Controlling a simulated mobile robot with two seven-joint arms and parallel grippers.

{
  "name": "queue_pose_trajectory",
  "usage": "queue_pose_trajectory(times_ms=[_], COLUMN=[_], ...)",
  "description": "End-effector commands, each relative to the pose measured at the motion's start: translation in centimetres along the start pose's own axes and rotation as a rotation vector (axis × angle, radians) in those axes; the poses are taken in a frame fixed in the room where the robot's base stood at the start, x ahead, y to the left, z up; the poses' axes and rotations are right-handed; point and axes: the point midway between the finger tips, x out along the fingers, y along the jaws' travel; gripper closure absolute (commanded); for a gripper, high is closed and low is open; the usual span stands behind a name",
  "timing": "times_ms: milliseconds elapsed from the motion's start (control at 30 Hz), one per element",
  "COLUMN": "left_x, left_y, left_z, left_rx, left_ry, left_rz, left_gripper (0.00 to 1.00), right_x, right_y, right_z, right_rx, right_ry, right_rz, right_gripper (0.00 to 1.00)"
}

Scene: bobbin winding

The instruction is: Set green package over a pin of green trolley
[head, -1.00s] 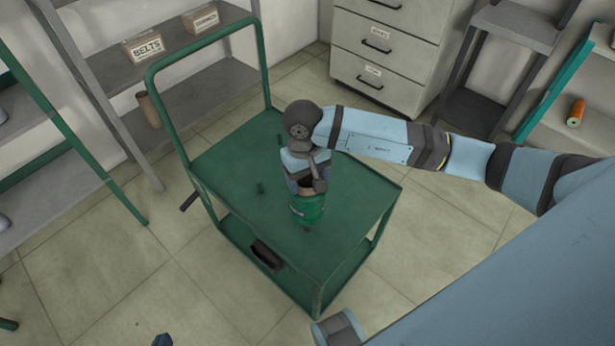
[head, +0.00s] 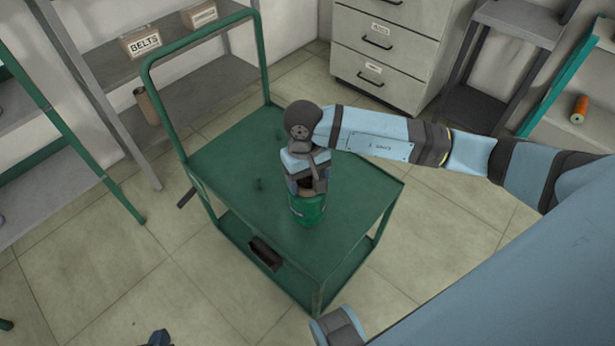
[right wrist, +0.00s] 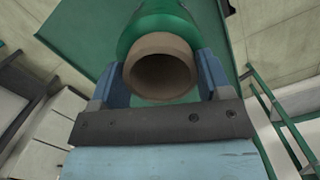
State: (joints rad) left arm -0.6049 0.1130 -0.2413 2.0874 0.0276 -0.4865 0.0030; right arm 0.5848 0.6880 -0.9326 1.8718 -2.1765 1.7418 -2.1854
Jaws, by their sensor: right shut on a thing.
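The green package (head: 307,212) is a green spool on a brown tube, upright over the front part of the green trolley (head: 345,215). My right gripper (head: 307,188) is shut on its top end. In the right wrist view, the green package (right wrist: 155,22) shows its hollow brown tube between the two fingers of the right gripper (right wrist: 163,75). My left gripper (head: 158,339) barely shows at the bottom edge.
The trolley's tall handle frame (head: 165,110) rises at its left and back. Shelves with a BELTS box (head: 146,41) stand at the left, a drawer cabinet (head: 385,60) behind. An orange-wound spool (head: 579,109) lies on the right shelf.

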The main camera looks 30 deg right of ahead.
Motion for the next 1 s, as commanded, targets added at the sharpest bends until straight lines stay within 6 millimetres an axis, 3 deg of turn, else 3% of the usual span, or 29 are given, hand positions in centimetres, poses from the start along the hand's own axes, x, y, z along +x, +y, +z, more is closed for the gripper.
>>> queue_pose_trajectory(times_ms=[433, 700, 1000], left_x=[0.8, 0.6, 1.0], left_y=[-0.5, -0.2, -0.2], left_z=[1.6, 0.9, 1.6], left_rx=[0.040, 0.042, 0.038], left_ry=[0.013, 0.028, 0.025], left_rz=[0.001, 0.002, 0.003], left_gripper=[1.00, 1.00, 1.00], right_x=[2.9, 3.0, 3.6], right_y=[0.0, 0.0, 0.0], right_z=[-0.4, -0.5, -0.5], right_rx=[0.000, 0.000, 0.000], right_ry=[0.002, 0.002, 0.002], right_rz=[-0.001, -0.001, -0.001], right_gripper=[0.78, 0.78, 0.78])
